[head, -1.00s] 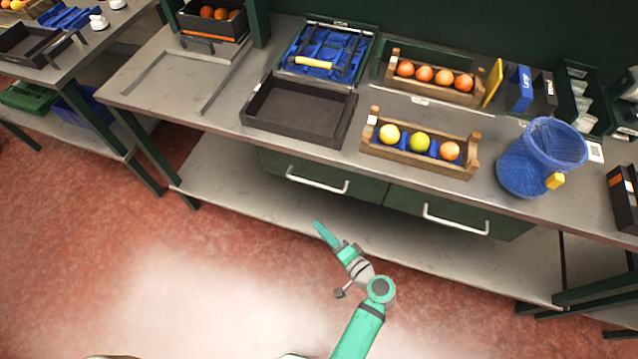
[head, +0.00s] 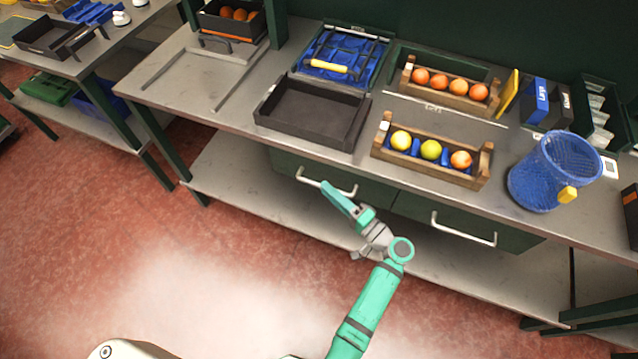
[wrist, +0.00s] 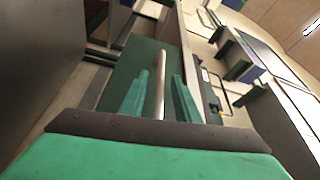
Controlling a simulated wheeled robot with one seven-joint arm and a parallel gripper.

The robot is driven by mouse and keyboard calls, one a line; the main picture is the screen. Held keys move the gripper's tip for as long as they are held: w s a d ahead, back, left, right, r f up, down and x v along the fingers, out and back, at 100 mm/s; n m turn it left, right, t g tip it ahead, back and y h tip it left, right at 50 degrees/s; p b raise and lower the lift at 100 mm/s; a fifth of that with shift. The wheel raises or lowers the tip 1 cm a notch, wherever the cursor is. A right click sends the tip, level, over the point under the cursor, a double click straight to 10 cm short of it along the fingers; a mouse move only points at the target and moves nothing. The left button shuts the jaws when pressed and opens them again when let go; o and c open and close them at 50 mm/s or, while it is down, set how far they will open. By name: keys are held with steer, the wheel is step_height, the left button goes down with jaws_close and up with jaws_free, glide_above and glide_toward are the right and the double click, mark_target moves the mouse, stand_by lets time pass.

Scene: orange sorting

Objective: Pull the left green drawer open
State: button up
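The left green drawer (head: 377,193) sits under the workbench top, its front flush with the bench. Its pale bar handle (head: 310,181) runs along the front, partly hidden by my gripper. My gripper (head: 328,186) is at the handle's middle in the head view. In the wrist view my gripper (wrist: 164,98) has its two green fingers apart, with the handle (wrist: 159,85) showing between them. Whether the fingers touch the handle I cannot tell. The drawer front (wrist: 125,75) lies beyond the handle.
The right green drawer with its handle (head: 463,230) is beside it. The bench top (head: 225,115) carries a black tray (head: 270,122), a wooden crate of fruit (head: 455,178) and a blue mesh basket (head: 520,188). A lower shelf (head: 235,180) runs below the drawers. The floor in front is clear.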

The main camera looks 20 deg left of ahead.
steer(key=shift+x, duration=1.75)
